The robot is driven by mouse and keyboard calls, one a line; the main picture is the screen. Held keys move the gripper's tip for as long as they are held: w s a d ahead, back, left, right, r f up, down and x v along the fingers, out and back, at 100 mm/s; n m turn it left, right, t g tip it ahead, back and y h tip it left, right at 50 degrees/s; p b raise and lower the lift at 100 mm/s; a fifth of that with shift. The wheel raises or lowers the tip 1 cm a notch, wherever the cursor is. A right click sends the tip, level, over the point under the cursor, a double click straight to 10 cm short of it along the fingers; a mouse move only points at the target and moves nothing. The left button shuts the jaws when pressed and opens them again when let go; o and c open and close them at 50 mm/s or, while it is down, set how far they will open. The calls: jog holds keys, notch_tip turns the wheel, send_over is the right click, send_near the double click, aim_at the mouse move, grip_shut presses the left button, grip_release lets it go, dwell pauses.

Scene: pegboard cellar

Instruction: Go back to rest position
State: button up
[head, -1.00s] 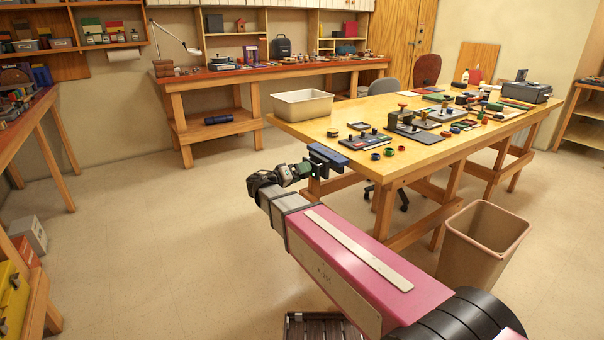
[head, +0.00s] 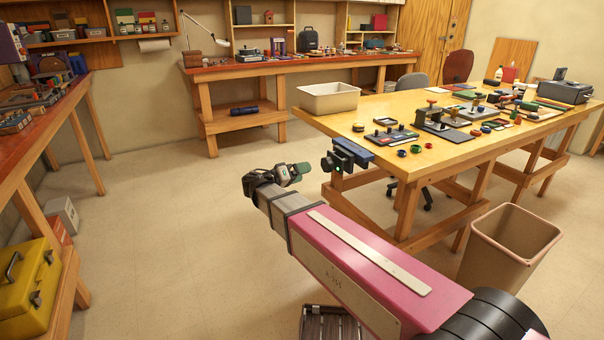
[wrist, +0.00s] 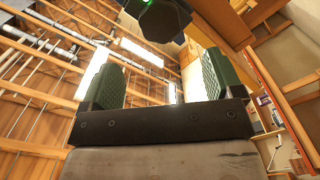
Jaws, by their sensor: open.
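My gripper (head: 294,172) is at the end of my pink and grey arm, in front of the table's near left corner. In the wrist view its two green-padded fingers (wrist: 160,82) stand wide apart with nothing between them. A dark knob with a green light (head: 329,163) is on a blue-topped fixture (head: 353,152) at the table's edge, just right of my gripper in the head view. A gap shows between them. The dark knob also shows at the top of the wrist view (wrist: 158,18), beyond the fingers.
The wooden table (head: 450,160) holds a cream bin (head: 328,104) and several small parts. A tan waste bin (head: 510,245) stands right of my arm. A workbench (head: 40,125) with a yellow toolbox (head: 22,290) below is at left. The floor left of my arm is clear.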

jog(key=shift+d, duration=0.1)
jog(key=s+d+f+g+y, duration=0.3)
jog(key=s+d+f+y, duration=0.1)
jog(key=d+f, duration=0.3)
jog(key=s+d+f+n+g+y, duration=0.1)
jog(key=s+d+f+g+y, duration=0.2)
jog(key=d+f+y, duration=0.3)
jog(key=s+d+f+g+y, duration=0.3)
jog(key=d+f, duration=0.6)
jog(key=d, duration=0.6)
jog(key=shift+s+f+n+g+y, duration=0.15)
jog(key=shift+s+n+g+y, duration=0.2)
jog(key=shift+s+y, duration=0.75)
